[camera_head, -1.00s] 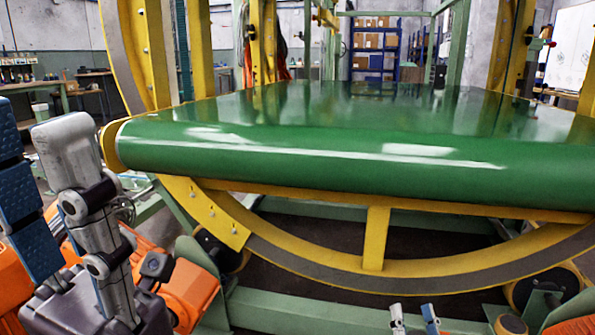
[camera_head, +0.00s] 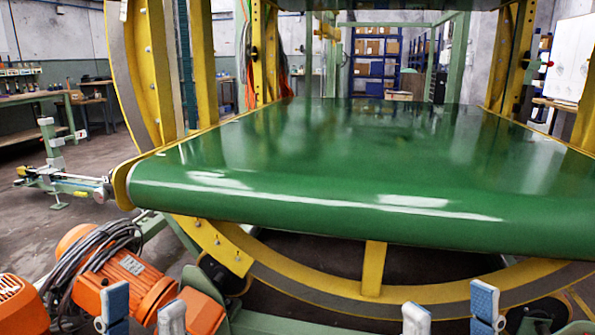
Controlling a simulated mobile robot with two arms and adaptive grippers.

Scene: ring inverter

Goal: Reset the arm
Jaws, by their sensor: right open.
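My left gripper (camera_head: 143,312) shows at the bottom left as two upright grey fingertips with blue pads. They stand apart with nothing between them. My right gripper (camera_head: 450,312) shows at the bottom right, its two fingertips also apart and empty. Both are low in front of the ring inverter, below its green belt (camera_head: 330,190), and neither appears to touch it. The rest of both grippers is cut off by the lower picture edge.
The yellow ring frame (camera_head: 374,268) curves around the belt. An orange motor (camera_head: 130,285) with dark cables is behind my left gripper. A green stand (camera_head: 60,180) is on the floor at the left. A workbench (camera_head: 35,97) and blue shelves (camera_head: 376,62) stand further back.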

